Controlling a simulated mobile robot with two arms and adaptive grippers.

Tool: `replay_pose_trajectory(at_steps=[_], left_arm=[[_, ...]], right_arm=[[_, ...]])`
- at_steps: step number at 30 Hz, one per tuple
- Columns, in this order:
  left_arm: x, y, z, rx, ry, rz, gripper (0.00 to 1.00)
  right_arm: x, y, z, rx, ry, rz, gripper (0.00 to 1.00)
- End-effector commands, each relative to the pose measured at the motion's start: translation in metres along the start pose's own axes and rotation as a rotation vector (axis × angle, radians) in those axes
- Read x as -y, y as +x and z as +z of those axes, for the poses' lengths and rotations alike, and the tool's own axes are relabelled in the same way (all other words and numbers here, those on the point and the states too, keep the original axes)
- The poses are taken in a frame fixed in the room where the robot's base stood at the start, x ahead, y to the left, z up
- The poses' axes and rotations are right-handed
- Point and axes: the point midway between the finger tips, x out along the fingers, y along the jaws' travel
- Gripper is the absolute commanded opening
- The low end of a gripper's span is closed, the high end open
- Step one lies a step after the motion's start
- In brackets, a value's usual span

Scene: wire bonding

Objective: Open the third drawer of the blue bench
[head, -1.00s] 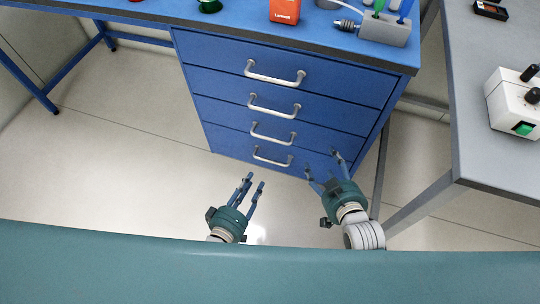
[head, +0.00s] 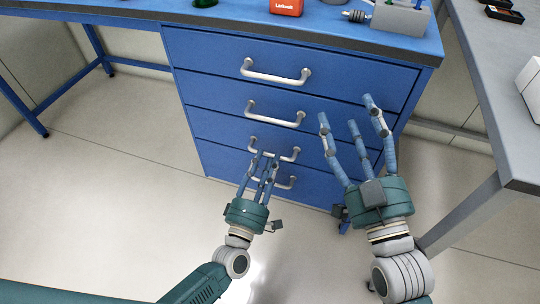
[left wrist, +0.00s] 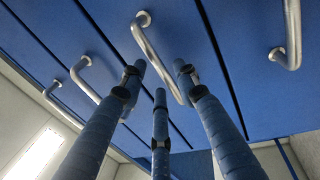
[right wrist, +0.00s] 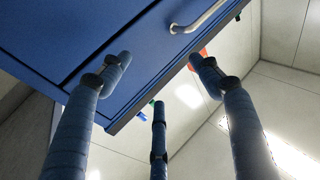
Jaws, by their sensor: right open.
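The blue bench (head: 221,85) has a stack of drawers with silver bar handles. The third drawer from the top (head: 216,133) is shut, its handle (head: 289,155) partly covered by my left fingers. My left gripper (head: 266,160) has three blue fingers, spread apart, pointing at that handle. In the left wrist view the third handle (left wrist: 157,48) shows behind and between the fingertips (left wrist: 158,76); contact cannot be told. My right gripper (head: 351,118) is open and empty, in front of the right side of the drawers. In the right wrist view its fingers (right wrist: 160,66) hold nothing.
The top handle (head: 275,76), second handle (head: 273,116) and bottom handle (head: 283,183) belong to shut drawers. A red box (head: 287,6) and a grey holder (head: 401,18) stand on the bench top. A grey table (head: 490,70) stands at the right. Floor at the left is clear.

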Motion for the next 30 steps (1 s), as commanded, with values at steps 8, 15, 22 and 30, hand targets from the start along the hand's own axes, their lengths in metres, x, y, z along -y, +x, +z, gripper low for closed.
replay_pose_trajectory(at_steps=[8, 15, 22, 30], left_arm=[[0.001, 0.028, 0.0, 0.001, 0.001, -0.001, 0.31], [0.001, 0.03, 0.0, 0.001, 0.001, -0.002, 0.31], [0.001, 0.03, 0.0, 0.001, 0.001, -0.002, 0.0], [0.002, 0.029, 0.0, 0.001, 0.001, -0.004, 0.0]], right_arm=[[0.003, 0.0, -0.024, -0.109, 0.004, -0.006, 0.63], [0.003, 0.0, -0.026, -0.117, 0.004, -0.006, 0.63], [0.003, 0.0, -0.026, -0.116, 0.004, -0.006, 0.63], [0.003, 0.0, -0.026, -0.116, 0.004, -0.006, 0.63]])
